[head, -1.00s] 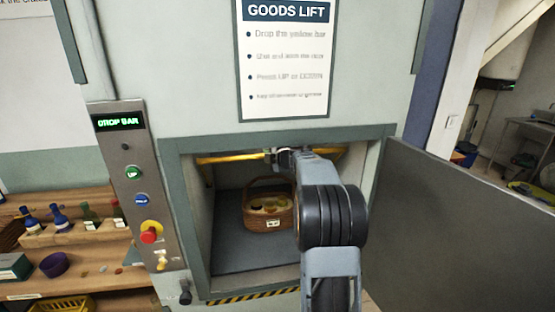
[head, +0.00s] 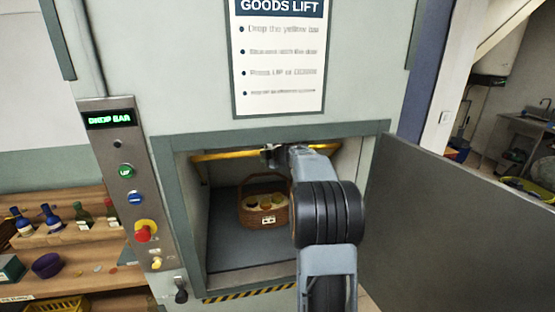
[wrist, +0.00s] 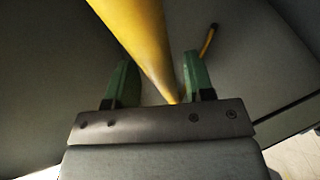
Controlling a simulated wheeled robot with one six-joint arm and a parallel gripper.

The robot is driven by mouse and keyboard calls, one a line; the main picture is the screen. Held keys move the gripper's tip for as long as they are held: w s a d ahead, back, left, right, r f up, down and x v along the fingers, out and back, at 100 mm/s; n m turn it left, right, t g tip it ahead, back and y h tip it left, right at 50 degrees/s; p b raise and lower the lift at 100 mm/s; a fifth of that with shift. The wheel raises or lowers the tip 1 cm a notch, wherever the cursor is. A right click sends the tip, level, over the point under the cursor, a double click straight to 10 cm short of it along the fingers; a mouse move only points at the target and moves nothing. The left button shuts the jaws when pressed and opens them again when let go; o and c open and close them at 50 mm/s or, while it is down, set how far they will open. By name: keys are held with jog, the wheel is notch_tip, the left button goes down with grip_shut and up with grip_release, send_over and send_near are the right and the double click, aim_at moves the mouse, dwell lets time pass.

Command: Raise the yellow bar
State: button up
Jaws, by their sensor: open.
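The yellow bar (head: 225,156) runs across the top of the goods lift opening (head: 170,200). It also shows in the wrist view (wrist: 132,25), passing between the two green fingers. My gripper (head: 271,156) is at the middle of the bar. In the wrist view my gripper (wrist: 158,68) is open, with one finger on each side of the bar. Whether the fingers touch it I cannot tell. My arm hides part of the bar's right half.
A wicker basket (head: 263,210) with jars stands inside the lift. The grey door (head: 450,240) is swung open at the right. A control panel (head: 128,180) with a lit "DROP BAR" display is at the left, beside wooden shelves (head: 75,245) with bottles.

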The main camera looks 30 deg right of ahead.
jog(key=s+f+b+v, duration=0.1)
jog(key=f+b+v, duration=0.2)
jog(key=v, duration=1.2)
jog(key=shift+s+b, duration=0.4)
jog(key=shift+b, duration=0.05)
jog(key=shift+a, duration=0.15)
jog(key=s+d+f+m+g+h, duration=0.2)
jog(key=s+d+m+h, duration=0.1)
jog(key=d+m+h, duration=0.6)
jog(key=s+a+f+m+g, duration=0.5)
jog(key=a+m, duration=0.1)
jog(key=m, duration=0.2)
jog(key=s+a+f+g+y, duration=0.1)
jog(key=s+a+f+y, duration=0.1)
jog(key=a, duration=0.7)
jog(key=s+a+f+g+y, duration=0.1)
jog(key=s+a+f+y, duration=0.2)
jog(key=a, duration=0.7)
jog(key=s+a+f+y, duration=0.3)
jog(key=s+a, duration=0.2)
jog(key=a, duration=0.5)
jog(key=shift+g, duration=0.4)
